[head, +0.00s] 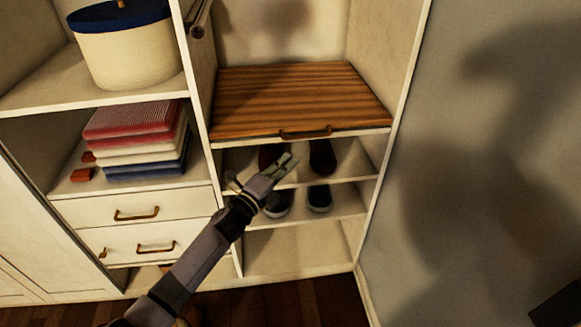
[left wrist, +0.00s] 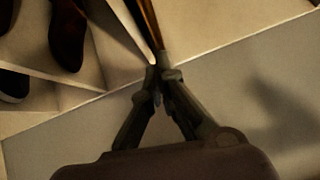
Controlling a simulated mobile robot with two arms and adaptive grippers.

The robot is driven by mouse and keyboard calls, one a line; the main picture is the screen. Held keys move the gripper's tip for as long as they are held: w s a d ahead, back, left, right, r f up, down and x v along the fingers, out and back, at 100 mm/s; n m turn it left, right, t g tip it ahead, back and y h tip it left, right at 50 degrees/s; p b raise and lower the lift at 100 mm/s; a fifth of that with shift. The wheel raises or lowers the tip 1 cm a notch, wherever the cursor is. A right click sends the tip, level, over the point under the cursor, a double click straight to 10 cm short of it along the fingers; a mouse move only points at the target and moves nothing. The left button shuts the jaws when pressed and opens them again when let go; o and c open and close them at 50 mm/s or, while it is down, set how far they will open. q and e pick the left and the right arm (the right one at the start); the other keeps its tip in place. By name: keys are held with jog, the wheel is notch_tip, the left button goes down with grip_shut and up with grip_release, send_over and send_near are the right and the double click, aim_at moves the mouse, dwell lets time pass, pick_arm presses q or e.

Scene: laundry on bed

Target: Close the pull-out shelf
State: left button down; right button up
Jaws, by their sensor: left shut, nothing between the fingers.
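The pull-out shelf (head: 295,95) is a striped brown wooden board with a pale front edge and a dark bronze handle (head: 306,132). It sits in the right-hand column of the cabinet, and its front edge looks about level with the cabinet front. My left gripper (head: 287,163) is in front of the cabinet, just below the handle in the picture. Its fingers are together with nothing between them. In the left wrist view the fingertips (left wrist: 160,76) meet near a narrow brown edge, likely the shelf; contact is unclear. My right gripper is out of view.
Below are shelves with dark shoes (head: 320,198). To the left are folded clothes (head: 140,140), drawers with handles (head: 136,214) and a round basket (head: 125,50) with a blue lid. A bare grey wall (head: 480,170) stands at the right.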

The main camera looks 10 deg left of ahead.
pick_arm(q)
jog(key=a+b+v, duration=0.1)
jog(key=v, duration=0.8)
jog(key=s+a+f+n+g+y, duration=0.1)
jog(key=a+f+n+g+y, duration=0.2)
jog(key=f, duration=0.8)
jog(key=s+a+f+n+y, duration=0.2)
jog(key=f+n, duration=0.3)
jog(key=f, duration=0.5)
jog(key=s+a+f+n+g+y, duration=0.1)
jog(key=s+a+f+n+g, duration=0.15)
jog(key=s+f, duration=0.4)
jog(key=s+a+f+n+g+y, duration=0.1)
jog(key=s+f+n+g+y, duration=0.2)
jog(key=f, duration=0.7)
jog(key=s+f+n+g, duration=0.2)
jog(key=s+f, duration=0.4)
jog(key=s, duration=0.6)
jog(key=s+f+n+g, duration=0.3)
jog(key=s+f, duration=0.3)
jog(key=s, duration=0.7)
jog(key=s+d+f+n+g, duration=0.1)
jog(key=s+f+n+g, duration=0.2)
jog(key=s, duration=0.9)
notch_tip(320, 180, down, 3)
jog(key=shift+s+f+n, duration=0.25)
jog(key=shift+s+n, duration=0.15)
jog(key=shift+n, duration=0.25)
jog(key=shift+d, duration=0.15)
